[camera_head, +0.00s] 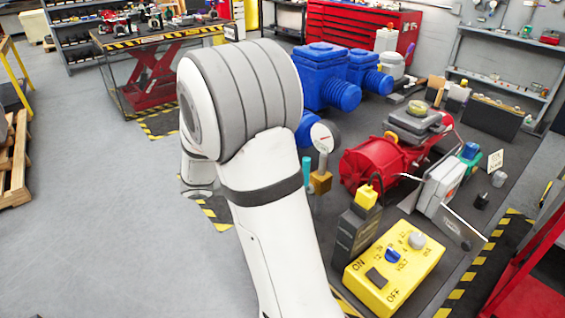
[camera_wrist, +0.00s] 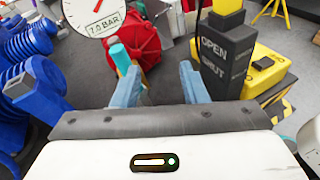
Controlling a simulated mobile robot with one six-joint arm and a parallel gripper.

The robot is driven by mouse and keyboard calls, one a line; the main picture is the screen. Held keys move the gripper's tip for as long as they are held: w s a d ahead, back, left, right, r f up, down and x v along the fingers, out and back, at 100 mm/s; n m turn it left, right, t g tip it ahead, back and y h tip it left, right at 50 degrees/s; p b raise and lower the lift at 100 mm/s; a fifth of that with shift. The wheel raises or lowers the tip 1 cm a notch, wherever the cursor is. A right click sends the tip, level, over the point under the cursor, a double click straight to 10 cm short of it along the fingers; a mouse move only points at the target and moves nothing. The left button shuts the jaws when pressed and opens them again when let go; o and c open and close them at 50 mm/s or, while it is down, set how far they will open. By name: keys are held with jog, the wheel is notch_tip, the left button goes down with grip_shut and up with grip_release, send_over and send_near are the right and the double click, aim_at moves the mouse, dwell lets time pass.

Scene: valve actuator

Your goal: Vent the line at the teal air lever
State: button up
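The teal air lever (camera_head: 307,171) stands upright beside a brass block (camera_head: 320,184) below a round white gauge (camera_head: 322,138), just right of my arm in the head view. In the wrist view the teal lever (camera_wrist: 119,57) appears close to the tip of my left-hand finger, outside the gap. The gauge (camera_wrist: 93,15) is marked 7.0 BAR, with a red needle. My gripper (camera_wrist: 160,67) is open, its two pale blue fingers wide apart with nothing held between them. I cannot tell whether the finger touches the lever. The gripper is hidden behind my arm in the head view.
A black post (camera_wrist: 222,60) marked OPEN and SHUT stands right of my fingers. A yellow control box (camera_head: 395,267) lies beyond it. The red actuator (camera_head: 372,163) is behind the lever; blue pump units (camera_head: 325,75) stand farther back. Open floor (camera_head: 95,210) lies left.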

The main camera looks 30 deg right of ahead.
jog(key=w+d+n+h, duration=0.1)
jog(key=d, duration=0.1)
jog(key=w+d+f+n+h, duration=0.1)
jog(key=d, duration=0.2)
jog(key=w+d+n+t+p, duration=0.1)
jog(key=d, duration=0.2)
jog(key=shift+d+f+h, duration=0.15)
jog(key=shift+d+h, duration=0.1)
jog(key=shift+h, duration=0.15)
grip_shut()
dwell(0.3)
